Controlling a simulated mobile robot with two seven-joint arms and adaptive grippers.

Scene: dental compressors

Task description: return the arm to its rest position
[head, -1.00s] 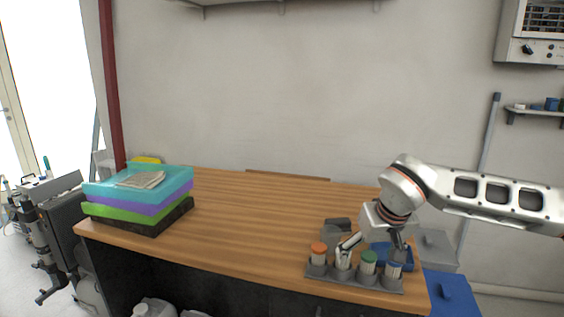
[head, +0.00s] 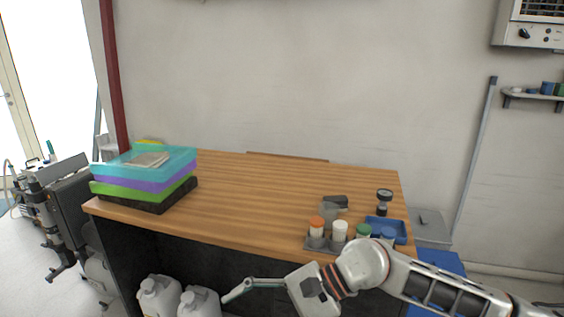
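My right arm comes in from the lower right, and my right gripper (head: 236,292) hangs in front of the desk's front edge, pointing left. One pale finger shows clearly; the other cannot be made out, and I see nothing held. Behind the arm, a grey rack (head: 312,244) stands on the wooden desk (head: 250,200). It holds an orange-capped bottle (head: 316,228), a white-capped bottle (head: 340,230) and a green-capped bottle (head: 363,231). The rack's right end is hidden by my arm. My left gripper is not in view.
A blue tray (head: 402,230) and a dark-topped upright item (head: 384,196) are at the desk's right end. Stacked coloured trays (head: 150,180) stand at its left end. White canisters (head: 160,296) are below, near the gripper. The desk's middle is clear.

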